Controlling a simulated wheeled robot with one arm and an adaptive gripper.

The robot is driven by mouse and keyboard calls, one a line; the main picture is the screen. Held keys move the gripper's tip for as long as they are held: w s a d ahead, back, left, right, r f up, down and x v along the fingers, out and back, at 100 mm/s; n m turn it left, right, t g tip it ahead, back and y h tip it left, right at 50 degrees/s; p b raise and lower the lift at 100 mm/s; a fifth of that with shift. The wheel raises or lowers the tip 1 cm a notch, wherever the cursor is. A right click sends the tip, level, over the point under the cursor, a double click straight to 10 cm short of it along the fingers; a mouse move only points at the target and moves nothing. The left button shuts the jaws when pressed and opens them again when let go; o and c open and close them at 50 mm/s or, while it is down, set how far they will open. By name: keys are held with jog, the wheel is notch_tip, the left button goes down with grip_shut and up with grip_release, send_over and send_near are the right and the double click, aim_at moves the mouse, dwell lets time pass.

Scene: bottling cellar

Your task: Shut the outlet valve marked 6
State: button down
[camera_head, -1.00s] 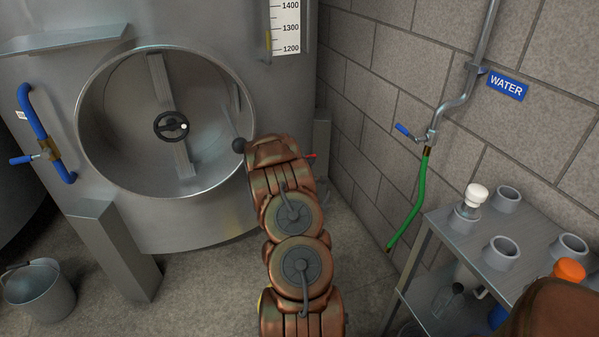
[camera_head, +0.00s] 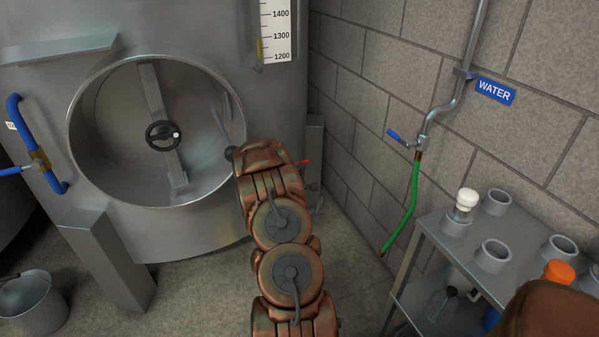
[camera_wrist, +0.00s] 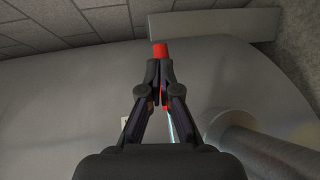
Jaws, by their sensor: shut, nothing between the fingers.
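A red handle (camera_wrist: 160,50) shows just beyond my fingertips in the wrist view, with more red visible between the finger links. In the head view a small red handle end (camera_head: 302,162) sticks out to the right from behind my arm, near the lower right side of the steel tank (camera_head: 200,235). The valve body is hidden and no number 6 can be read. My gripper (camera_wrist: 160,74) is shut and empty, its fingers pointing at the red handle. Whether they touch it I cannot tell. In the head view the arm hides the gripper.
The tank's round hatch (camera_head: 164,135) is left of my arm. A blue-handled water tap (camera_head: 405,139) with a green hose (camera_head: 404,212) is on the block wall. A metal rack (camera_head: 437,238) stands at right, a bucket (camera_head: 33,303) at lower left. A pipe (camera_wrist: 255,145) shows in the wrist view.

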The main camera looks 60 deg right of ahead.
jog(key=v, duration=1)
jog(key=shift+s+a+f, duration=0.1)
jog(key=shift+s+a, duration=0.05)
jog(key=shift+a, duration=0.1)
